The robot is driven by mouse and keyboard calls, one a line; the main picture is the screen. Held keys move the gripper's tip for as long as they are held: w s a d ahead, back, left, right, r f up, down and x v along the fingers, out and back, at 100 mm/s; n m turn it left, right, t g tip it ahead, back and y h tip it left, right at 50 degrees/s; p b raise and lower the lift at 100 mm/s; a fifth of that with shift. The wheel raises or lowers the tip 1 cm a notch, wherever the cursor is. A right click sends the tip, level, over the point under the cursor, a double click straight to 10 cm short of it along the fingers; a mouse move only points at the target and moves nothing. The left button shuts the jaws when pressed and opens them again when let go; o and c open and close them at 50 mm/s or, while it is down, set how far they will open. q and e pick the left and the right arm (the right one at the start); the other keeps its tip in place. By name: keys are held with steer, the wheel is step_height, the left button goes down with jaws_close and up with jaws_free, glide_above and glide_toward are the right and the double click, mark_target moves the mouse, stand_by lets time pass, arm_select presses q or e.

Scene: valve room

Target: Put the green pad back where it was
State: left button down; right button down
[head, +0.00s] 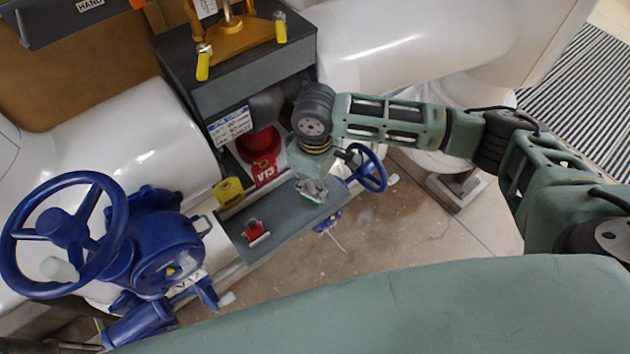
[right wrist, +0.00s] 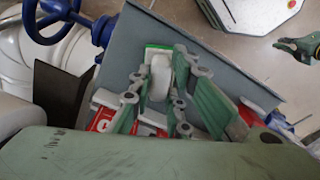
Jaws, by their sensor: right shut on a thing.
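The green pad (right wrist: 157,47) shows as a green edge with a pale block between the fingers of my right gripper (right wrist: 160,98) in the right wrist view. My right gripper (head: 312,187) is shut on it. In the head view the pad (head: 312,196) is low over the far right part of the grey ledge (head: 296,218). I cannot tell whether it touches the ledge. What seems to be my left gripper (right wrist: 299,47) shows small at the right edge of the right wrist view, its jaws unclear.
A red V13 tag (head: 266,171) is behind. A small blue handwheel (head: 368,169) is close right of my right gripper. A large blue valve (head: 165,250) stands at left.

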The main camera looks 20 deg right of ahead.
mark_target(314, 185)
steer(key=shift+f, duration=0.15)
steer(key=c, duration=1.7)
jaws_free()
steer(key=shift+o, duration=0.2)
step_height(314, 185, up, 12)
steer(key=shift+a, duration=0.1)
